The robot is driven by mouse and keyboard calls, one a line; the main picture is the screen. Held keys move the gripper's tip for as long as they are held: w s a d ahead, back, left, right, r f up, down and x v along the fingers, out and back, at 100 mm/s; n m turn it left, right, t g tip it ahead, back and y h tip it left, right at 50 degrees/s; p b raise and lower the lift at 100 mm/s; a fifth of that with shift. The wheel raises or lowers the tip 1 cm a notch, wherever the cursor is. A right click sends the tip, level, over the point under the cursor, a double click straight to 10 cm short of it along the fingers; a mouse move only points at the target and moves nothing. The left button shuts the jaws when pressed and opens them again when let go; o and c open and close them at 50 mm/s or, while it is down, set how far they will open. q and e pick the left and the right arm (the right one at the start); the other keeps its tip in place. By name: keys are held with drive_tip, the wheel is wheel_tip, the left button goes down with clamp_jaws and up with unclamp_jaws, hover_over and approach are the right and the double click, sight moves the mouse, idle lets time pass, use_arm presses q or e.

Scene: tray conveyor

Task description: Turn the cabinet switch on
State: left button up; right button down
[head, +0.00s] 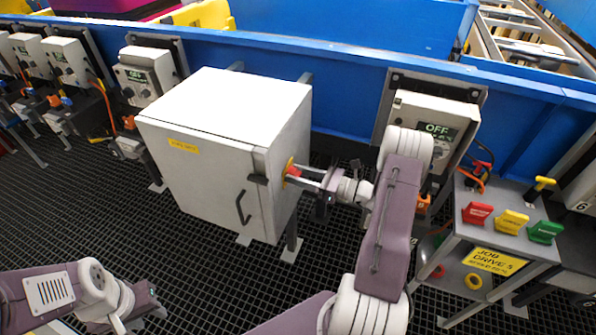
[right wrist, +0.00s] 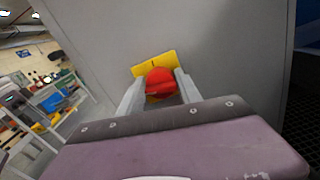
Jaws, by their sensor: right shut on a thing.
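A white-grey cabinet (head: 200,150) stands in the middle of the head view, with a black handle on its front door. On its right side is a red rotary switch (head: 294,170) on a yellow plate. In the right wrist view the red switch knob (right wrist: 158,82) sits in front of the yellow plate (right wrist: 153,63). My right gripper (head: 300,178) is shut on the knob, one finger on each side. The knob's exact turn is hard to read. My left gripper (head: 158,302) is low at the left over the floor, away from the cabinet; its fingers do not show clearly.
A control stand with red, yellow and green handles (head: 511,221) is at the right. Boxes with "OFF" displays (head: 438,130) line the blue conveyor wall (head: 330,65) behind. Black grating floor (head: 100,215) is open in front of the cabinet.

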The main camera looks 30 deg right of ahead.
drive_tip(key=m+p, duration=0.1)
drive_tip(key=m, duration=0.1)
drive_tip(key=m+p, duration=0.1)
drive_tip(key=p, duration=0.1)
drive_tip(key=shift+r+m, duration=0.2)
drive_tip(key=shift+m, duration=0.2)
drive_tip(key=m+p, duration=0.2)
drive_tip(key=m, duration=0.1)
drive_tip(key=shift+d+f+m, duration=0.1)
drive_tip(key=shift+m, duration=0.2)
drive_tip(key=m+p, duration=0.2)
drive_tip(key=m, duration=0.2)
drive_tip(key=shift+w+f, duration=0.1)
drive_tip(key=shift+f, duration=0.05)
drive_tip(key=shift+f+m+p, duration=0.15)
drive_tip(key=shift+m+p, duration=0.3)
drive_tip(key=shift+m, duration=2.05)
drive_tip(key=c, duration=0.8)
unclamp_jaws()
